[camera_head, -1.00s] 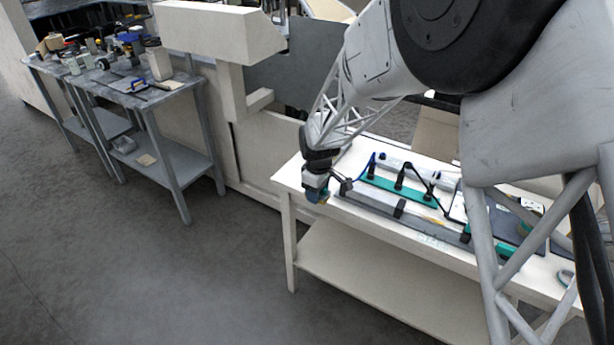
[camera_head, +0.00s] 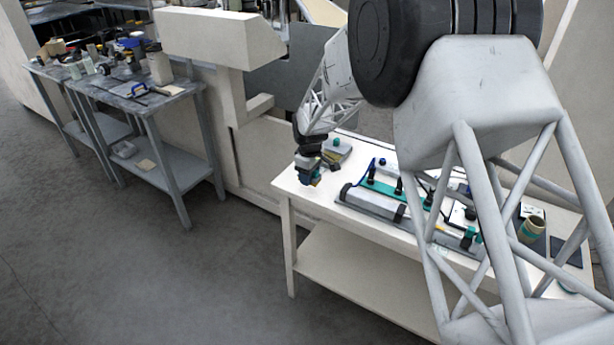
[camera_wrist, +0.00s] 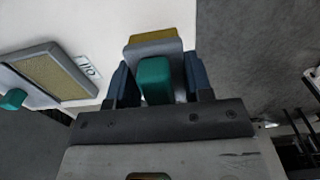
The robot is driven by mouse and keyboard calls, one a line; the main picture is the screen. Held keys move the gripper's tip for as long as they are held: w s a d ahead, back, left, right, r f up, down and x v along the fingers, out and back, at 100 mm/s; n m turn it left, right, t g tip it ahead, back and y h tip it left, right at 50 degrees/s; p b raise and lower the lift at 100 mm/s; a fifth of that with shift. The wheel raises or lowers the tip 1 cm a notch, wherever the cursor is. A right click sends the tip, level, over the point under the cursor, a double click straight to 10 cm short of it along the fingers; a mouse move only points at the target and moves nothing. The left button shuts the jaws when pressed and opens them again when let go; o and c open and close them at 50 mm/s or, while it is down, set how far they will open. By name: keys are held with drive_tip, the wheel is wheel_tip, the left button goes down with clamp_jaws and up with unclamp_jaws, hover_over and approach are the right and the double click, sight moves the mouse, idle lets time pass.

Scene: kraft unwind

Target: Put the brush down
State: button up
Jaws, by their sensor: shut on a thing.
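The brush (camera_wrist: 155,82) has a teal grip, a grey block and a yellowish face. In the wrist view it sits between the two blue fingers of my gripper (camera_wrist: 160,85), which is shut on its teal grip. In the head view my gripper (camera_head: 308,182) is low over the left end of the white table (camera_head: 330,215), near its front corner. The brush is mostly hidden there. I cannot tell whether it touches the table top.
A grey tray with a yellowish pad (camera_wrist: 50,72) lies left of the brush in the wrist view, beside a small label (camera_wrist: 89,68). A grey bar-shaped tool (camera_head: 375,200) and a green rack (camera_head: 385,188) lie right of my gripper. The table edge is close, with floor beyond.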

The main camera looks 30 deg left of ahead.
drive_tip(key=shift+w+a+f, duration=0.2)
drive_tip(key=shift+w+a, duration=1.3)
drive_tip(key=shift+w, duration=0.1)
drive_tip(key=shift+f, duration=0.1)
drive_tip(key=shift+f, duration=1.65)
drive_tip(key=shift+f, duration=0.15)
drive_tip(key=o, duration=0.8)
drive_tip(key=shift+o, duration=0.2)
wheel_tip(320, 180, up, 12)
